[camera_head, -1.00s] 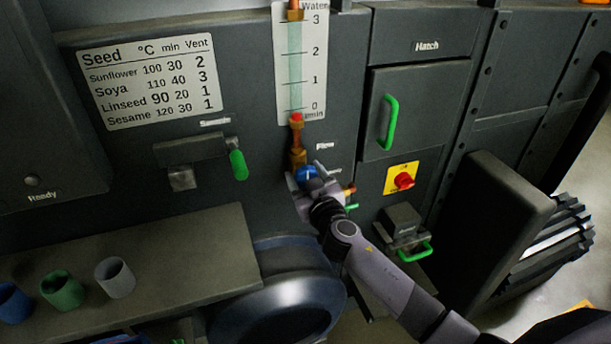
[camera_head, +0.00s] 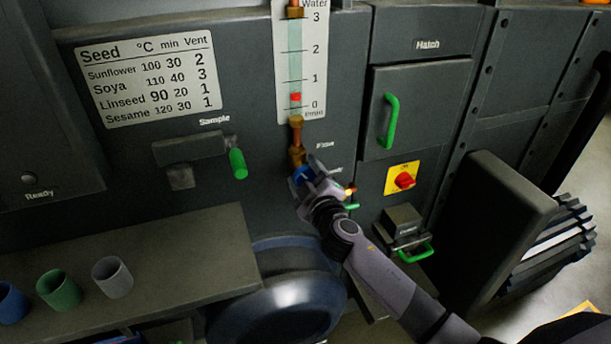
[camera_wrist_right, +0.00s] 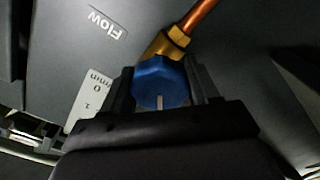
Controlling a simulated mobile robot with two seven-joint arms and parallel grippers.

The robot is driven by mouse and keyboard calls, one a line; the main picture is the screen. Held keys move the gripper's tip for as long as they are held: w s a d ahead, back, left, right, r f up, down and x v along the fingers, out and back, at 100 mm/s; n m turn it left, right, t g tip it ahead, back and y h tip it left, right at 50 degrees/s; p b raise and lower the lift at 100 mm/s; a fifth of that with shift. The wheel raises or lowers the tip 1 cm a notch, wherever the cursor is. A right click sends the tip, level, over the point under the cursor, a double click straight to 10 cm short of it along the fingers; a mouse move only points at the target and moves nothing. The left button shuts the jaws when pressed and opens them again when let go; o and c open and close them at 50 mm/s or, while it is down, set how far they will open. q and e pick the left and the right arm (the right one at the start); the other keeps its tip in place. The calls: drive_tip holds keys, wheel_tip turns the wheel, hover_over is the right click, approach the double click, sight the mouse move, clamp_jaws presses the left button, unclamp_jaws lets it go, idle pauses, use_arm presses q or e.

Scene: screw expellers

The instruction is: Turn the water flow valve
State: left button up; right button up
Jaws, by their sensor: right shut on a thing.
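The water flow valve has a blue knob (camera_wrist_right: 161,84), fixed to a brass fitting under a copper pipe; in the head view the blue knob (camera_head: 301,174) is partly covered by my right gripper. My right gripper (camera_head: 308,178) is shut on the knob, with one finger on each side in the wrist view (camera_wrist_right: 165,88). A pale mark shows on the knob's face. Above it, the water gauge (camera_head: 310,60) has a red float (camera_head: 295,97) between 0 and 1. My left gripper is not in view.
A green sample handle (camera_head: 238,163) hangs to the left. A hatch with a green handle (camera_head: 390,120), a red switch (camera_head: 404,181) and a lower green handle (camera_head: 415,253) are to the right. Cups stand on a shelf (camera_head: 180,255) at lower left.

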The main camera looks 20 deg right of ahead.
sight(309, 179)
drive_tip(key=n, duration=0.3)
drive_tip(key=shift+n, duration=0.4)
drive_tip(key=n, duration=0.3)
drive_tip(key=shift+n, duration=0.3)
drive_tip(key=n+p, duration=0.1)
drive_tip(key=n, duration=0.2)
drive_tip(key=shift+n, duration=1.9)
drive_tip(key=shift+p, duration=0.3)
drive_tip(key=o, duration=1)
drive_tip(key=shift+o, duration=0.2)
drive_tip(key=shift+s+d, duration=0.2)
drive_tip(key=shift+s, duration=3.4)
